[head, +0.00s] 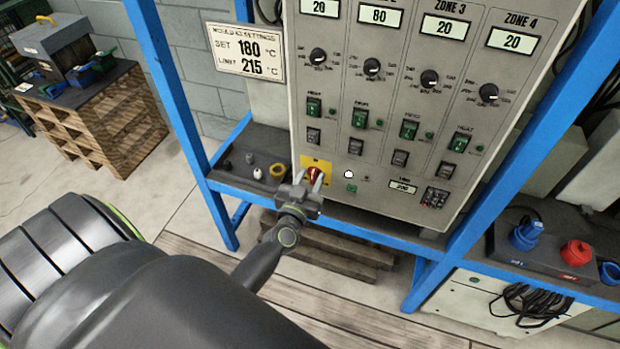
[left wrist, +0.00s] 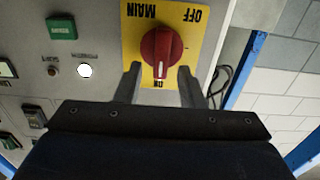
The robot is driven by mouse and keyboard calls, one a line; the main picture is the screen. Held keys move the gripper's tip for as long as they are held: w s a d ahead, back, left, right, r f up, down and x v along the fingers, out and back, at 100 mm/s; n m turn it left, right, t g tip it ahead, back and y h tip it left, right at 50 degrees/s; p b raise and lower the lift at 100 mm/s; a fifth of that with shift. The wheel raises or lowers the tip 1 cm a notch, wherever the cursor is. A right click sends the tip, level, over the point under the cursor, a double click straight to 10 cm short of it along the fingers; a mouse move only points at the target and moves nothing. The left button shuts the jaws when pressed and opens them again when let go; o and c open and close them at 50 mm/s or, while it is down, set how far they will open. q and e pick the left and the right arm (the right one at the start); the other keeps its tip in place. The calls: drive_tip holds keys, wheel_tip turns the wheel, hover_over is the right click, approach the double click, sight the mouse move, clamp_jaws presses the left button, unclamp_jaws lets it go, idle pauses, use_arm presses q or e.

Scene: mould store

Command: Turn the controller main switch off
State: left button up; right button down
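The controller main switch (head: 314,172) is a red rotary knob on a yellow plate at the lower left of the grey control panel (head: 384,190). In the left wrist view the picture is inverted, and the knob (left wrist: 162,50) has a white mark lined up with the ON label; OFF is at the plate's other corner. My left gripper (head: 309,178) is in front of the switch. In the left wrist view its fingers (left wrist: 159,70) are open, one on each side of the knob; contact cannot be told. My right gripper is not in view.
Beside the switch are a lit white lamp (head: 348,174) and a green button (head: 351,188). Zone dials and green heat switches (head: 359,118) fill the panel above. A blue frame (head: 180,110) stands around it. A shelf (head: 236,168) with small parts lies left of the switch.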

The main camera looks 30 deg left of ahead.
use_arm(q)
clamp_jaws()
drive_tip(key=shift+n, duration=0.3)
drive_tip(key=n, duration=0.4)
drive_tip(key=a+n, duration=0.1)
drive_tip(key=n, duration=0.1)
drive_tip(key=shift+s+f, duration=0.2)
drive_tip(key=shift+f, duration=0.05)
drive_tip(key=n, duration=0.3)
drive_tip(key=f+n+b, duration=0.1)
drive_tip(key=n, duration=0.3)
drive_tip(key=a+n+b, duration=0.1)
drive_tip(key=n, duration=0.3)
drive_tip(key=shift+s+f, duration=0.1)
drive_tip(key=shift+f, duration=0.2)
